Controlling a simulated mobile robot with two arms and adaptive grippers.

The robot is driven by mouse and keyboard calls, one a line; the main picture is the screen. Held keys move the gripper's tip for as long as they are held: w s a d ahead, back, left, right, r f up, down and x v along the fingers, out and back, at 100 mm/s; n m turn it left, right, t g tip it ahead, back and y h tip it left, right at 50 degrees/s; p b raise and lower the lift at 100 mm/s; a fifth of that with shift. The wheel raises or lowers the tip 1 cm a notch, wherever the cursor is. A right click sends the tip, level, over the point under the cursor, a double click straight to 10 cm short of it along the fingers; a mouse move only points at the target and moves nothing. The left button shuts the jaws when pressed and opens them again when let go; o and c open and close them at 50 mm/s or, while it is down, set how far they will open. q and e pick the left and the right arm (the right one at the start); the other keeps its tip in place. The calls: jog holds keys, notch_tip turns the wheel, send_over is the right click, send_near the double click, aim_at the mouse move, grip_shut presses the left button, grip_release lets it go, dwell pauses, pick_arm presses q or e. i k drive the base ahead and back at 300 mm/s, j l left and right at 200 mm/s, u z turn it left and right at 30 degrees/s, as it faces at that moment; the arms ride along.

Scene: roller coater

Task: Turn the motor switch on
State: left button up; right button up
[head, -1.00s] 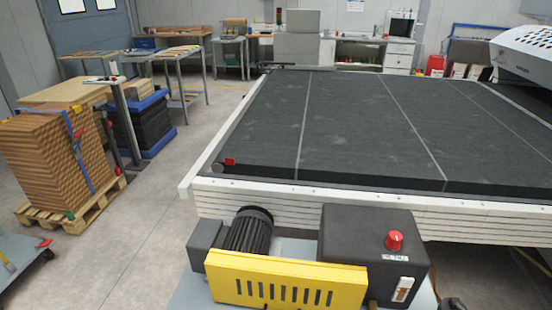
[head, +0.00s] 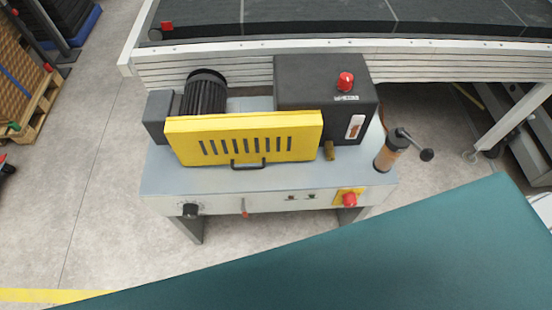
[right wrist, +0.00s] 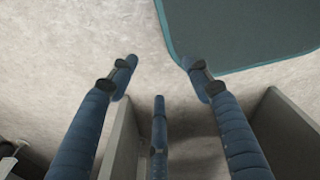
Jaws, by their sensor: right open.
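On the bench's front panel sits another red knob (head: 348,199) on a yellow plate. I cannot read which one is labelled motor. My right gripper (right wrist: 159,75) is open and empty over the concrete floor in the right wrist view; no switch shows there. My left gripper is not in view.
A teal flat surface (head: 380,265) fills the lower right of the head view, in front of the bench. A handled cylinder (head: 393,148) stands at the bench's right end. A yellow guard (head: 245,138) covers the middle. The conveyor (head: 300,20) lies behind.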

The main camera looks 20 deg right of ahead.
aim_at(350, 199)
jog(key=z, duration=1.45)
